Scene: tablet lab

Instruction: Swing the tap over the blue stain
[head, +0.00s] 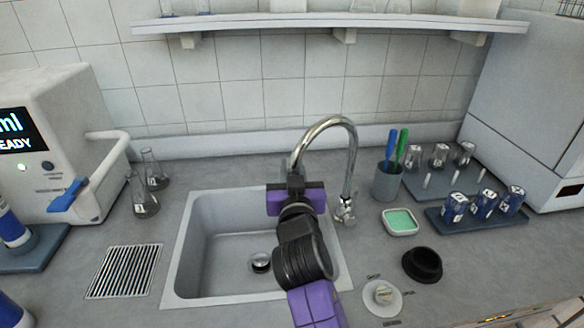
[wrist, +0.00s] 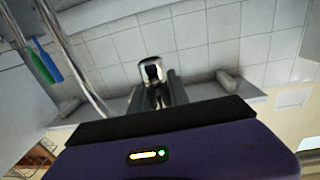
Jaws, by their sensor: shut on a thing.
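The chrome gooseneck tap (head: 330,121) rises from its base at the right rim of the grey sink (head: 213,234), and its spout arches left over the basin. My gripper (head: 292,172) is shut on the spout's lower end. In the wrist view the spout end (wrist: 152,70) sits between the fingers of my gripper (wrist: 158,92), and the tap's pipe (wrist: 82,65) runs at the left. No blue stain shows in either view. My arm hides the right part of the basin. A dark round drain (head: 261,262) shows on the basin floor.
A cup with blue and green pens (head: 387,183) and a dish with a green sponge (head: 400,222) stand right of the tap. Glass flasks (head: 144,198) stand left of the sink. A shelf (head: 330,22) runs above. A black round piece (head: 422,264) lies at right.

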